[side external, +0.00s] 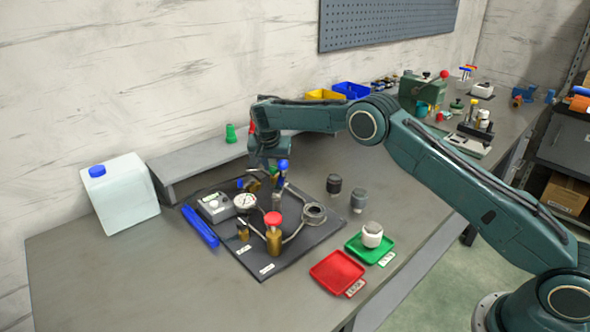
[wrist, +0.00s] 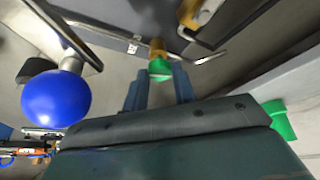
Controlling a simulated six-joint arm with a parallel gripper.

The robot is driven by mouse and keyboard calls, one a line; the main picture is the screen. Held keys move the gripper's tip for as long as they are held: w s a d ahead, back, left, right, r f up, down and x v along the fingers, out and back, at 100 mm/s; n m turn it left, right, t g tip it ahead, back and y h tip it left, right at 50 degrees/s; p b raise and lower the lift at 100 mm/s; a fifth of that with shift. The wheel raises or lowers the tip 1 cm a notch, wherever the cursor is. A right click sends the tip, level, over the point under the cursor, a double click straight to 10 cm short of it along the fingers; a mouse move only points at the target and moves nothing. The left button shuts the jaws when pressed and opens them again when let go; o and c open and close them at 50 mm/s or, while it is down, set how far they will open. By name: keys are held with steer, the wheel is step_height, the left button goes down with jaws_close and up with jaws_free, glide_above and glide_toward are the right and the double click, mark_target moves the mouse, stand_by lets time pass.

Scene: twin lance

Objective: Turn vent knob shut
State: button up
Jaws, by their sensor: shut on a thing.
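My gripper (side external: 268,166) reaches down over the back of the dark fixture board (side external: 290,262). In the wrist view its fingers (wrist: 159,84) stand on both sides of a green knob (wrist: 160,68) on a brass valve body (wrist: 157,48), and are shut on it. In the side view this knob is mostly hidden by my gripper. A blue ball-topped handle (wrist: 55,98) stands close by; it also shows in the side view (side external: 283,165). A red knob (side external: 273,219) on a brass body stands at the board's front. I cannot read the labels.
The board also carries a round gauge (side external: 245,202), a grey box (side external: 214,208) and a ring-shaped part (side external: 314,213). Red (side external: 337,272) and green (side external: 355,249) trays lie to the right. A white jug (side external: 120,195) stands left. A green bottle-like piece (side external: 231,134) stands on the shelf.

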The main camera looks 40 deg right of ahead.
steer(key=shift+m, duration=0.3)
steer(key=o, duration=1)
steer(key=shift+r, duration=0.15)
steer(key=shift+v, duration=5.9)
steer(key=shift+w+a, duration=0.1)
